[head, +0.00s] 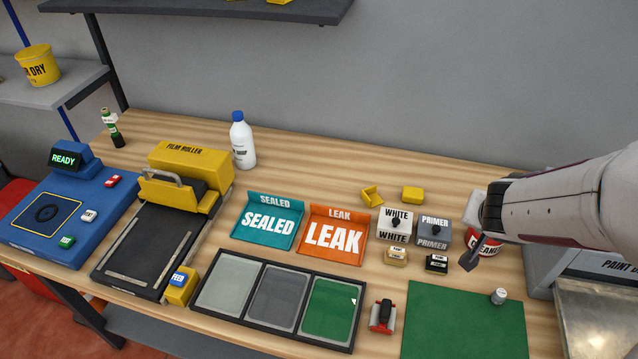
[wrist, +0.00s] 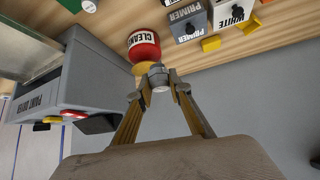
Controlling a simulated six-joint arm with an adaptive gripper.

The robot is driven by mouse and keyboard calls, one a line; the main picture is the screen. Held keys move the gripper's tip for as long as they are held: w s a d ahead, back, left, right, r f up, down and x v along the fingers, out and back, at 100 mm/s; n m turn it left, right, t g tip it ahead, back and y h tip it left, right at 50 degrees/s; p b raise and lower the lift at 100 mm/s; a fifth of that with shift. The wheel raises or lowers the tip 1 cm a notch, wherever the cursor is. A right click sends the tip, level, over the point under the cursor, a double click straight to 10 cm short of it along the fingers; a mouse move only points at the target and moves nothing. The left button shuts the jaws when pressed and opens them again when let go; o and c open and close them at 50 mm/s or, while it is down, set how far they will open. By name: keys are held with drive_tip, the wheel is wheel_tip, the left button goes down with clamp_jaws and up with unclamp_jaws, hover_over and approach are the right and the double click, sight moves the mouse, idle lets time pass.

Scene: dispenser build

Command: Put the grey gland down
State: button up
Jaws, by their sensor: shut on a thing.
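My gripper (wrist: 160,86) is shut on the grey gland (wrist: 157,72), a small grey piece between the fingertips in the wrist view. Its pale round end faces the camera. Behind it in that view are a yellow piece (wrist: 151,66) and the red-and-white cleaner container (wrist: 144,45). In the head view my arm comes in from the right, in front of part of the cleaner container (head: 484,243). I cannot make out the held gland there. A small light-grey cylinder (head: 498,296) stands on the green mat (head: 455,325).
The white box (head: 395,226) and primer box (head: 434,233) stand left of the cleaner. The orange leak tray (head: 335,255) and teal sealed tray (head: 268,238) are farther left. A three-panel black tray (head: 277,330) lies in front. The paint dryer (wrist: 75,85) stands beside my gripper.

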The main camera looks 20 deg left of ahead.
drive_tip(key=w+a+f+n, duration=0.15)
drive_tip(key=w+a, duration=0.35)
drive_tip(key=a, duration=0.6)
drive_tip(key=w+a+f+y, duration=0.15)
drive_tip(key=w+a, duration=0.35)
drive_tip(key=a, duration=0.6)
drive_tip(key=w+a+f+n, duration=0.15)
drive_tip(key=w+a, duration=0.35)
drive_tip(key=a, duration=0.6)
drive_tip(key=a+r+n+y, duration=0.2)
drive_tip(key=a+n, duration=0.1)
drive_tip(key=a, duration=0.9)
drive_tip(key=a+r+n+g+y, duration=0.1)
drive_tip(key=a+r+n+y, duration=0.2)
drive_tip(key=a, duration=1)
drive_tip(key=shift+s+a+r, duration=0.15)
drive_tip(key=shift+a, duration=0.05)
wheel_tip(320, 180, down, 14)
drive_tip(key=shift+r, duration=0.2)
